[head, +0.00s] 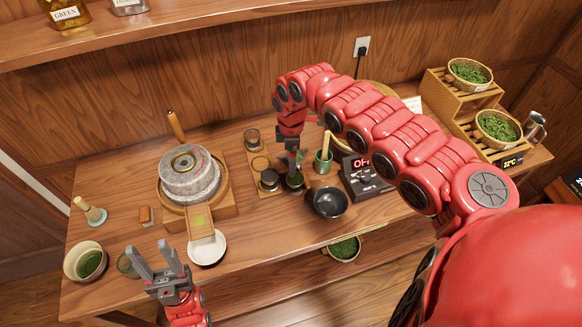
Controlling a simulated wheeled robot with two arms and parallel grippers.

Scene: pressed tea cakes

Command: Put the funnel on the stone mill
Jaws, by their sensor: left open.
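The grey stone mill (190,186) stands on a round wooden base at the left of the table. A brass-coloured ring (176,162) with a small middle piece sits on its top; I cannot tell whether this is the funnel or part of the mill. No other clear funnel shows. My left gripper (153,249) is open and empty at the front left, in front of the mill. My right gripper (294,163) points down at a small dark container with green in it (295,182); whether its fingers hold it is hidden.
A wooden tray (254,190) holds small jars. A white dish (207,249) and a bowl of green powder (87,262) lie near the front edge.

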